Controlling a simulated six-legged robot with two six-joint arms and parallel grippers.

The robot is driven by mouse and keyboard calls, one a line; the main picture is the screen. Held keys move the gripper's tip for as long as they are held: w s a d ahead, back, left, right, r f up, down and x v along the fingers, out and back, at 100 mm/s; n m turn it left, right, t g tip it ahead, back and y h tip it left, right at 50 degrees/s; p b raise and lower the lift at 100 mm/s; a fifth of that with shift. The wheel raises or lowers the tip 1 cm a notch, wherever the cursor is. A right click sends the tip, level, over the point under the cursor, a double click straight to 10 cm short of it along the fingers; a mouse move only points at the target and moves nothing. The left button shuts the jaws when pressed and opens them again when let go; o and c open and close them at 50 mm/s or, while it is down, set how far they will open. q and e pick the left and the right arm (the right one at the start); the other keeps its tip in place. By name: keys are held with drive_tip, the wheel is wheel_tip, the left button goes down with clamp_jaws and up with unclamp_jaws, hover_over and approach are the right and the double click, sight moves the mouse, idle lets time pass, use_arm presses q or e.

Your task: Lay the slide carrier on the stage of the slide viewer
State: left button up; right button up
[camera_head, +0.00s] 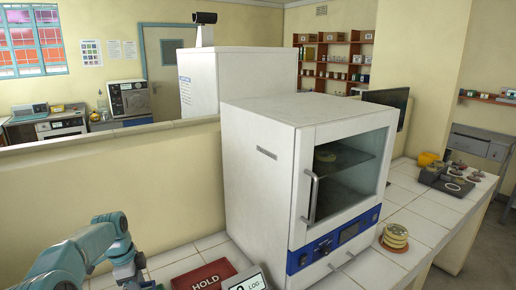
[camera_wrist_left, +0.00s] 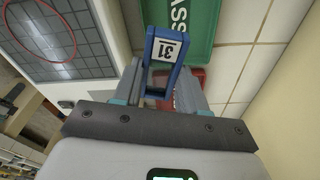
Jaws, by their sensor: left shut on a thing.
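My left gripper (camera_wrist_left: 163,82) is shut on the slide carrier (camera_wrist_left: 165,50), a blue frame with a white label reading 31, seen in the left wrist view. The carrier sticks out beyond the fingertips. At the upper left of that view is a white-edged device with a grey gridded panel (camera_wrist_left: 85,48) and a red ring; it may be the slide viewer, but I cannot tell for sure. The carrier is apart from the panel in the picture, to its right. In the head view my left arm enters at lower left, its fingers out of frame. My right gripper is not in view.
A green tray (camera_wrist_left: 204,20) lies beyond the carrier, and a red tray marked HOLD (camera_head: 205,276) is near the bench front. A white incubator (camera_head: 260,185) with a glass door stands mid-bench. Stacked dishes (camera_head: 394,237) sit to its right. Bare tiles lie between.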

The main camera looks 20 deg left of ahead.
use_arm(q)
drive_tip(key=w+d+r+m, duration=0.1)
drive_tip(key=w+d+r, duration=0.2)
drive_tip(key=d, duration=0.7)
drive_tip(key=w+d+r+m, duration=0.1)
drive_tip(key=w+d+r, duration=0.1)
drive_tip(key=d, duration=0.8)
drive_tip(key=s+d+n, duration=0.4)
drive_tip(key=d+n, duration=0.1)
drive_tip(key=d, duration=0.6)
drive_tip(key=s+f+n, duration=0.1)
drive_tip(key=n, duration=0.1)
drive_tip(key=s+f+n, duration=0.2)
drive_tip(key=n, duration=0.1)
drive_tip(key=s+f+n+y, duration=0.1)
drive_tip(key=s+f+n, duration=0.1)
drive_tip(key=shift+a+f+n+t, duration=0.15)
drive_tip(key=shift+a+n+t, duration=0.15)
drive_tip(key=shift+n, duration=0.1)
drive_tip(key=shift+w+d+f, duration=0.1)
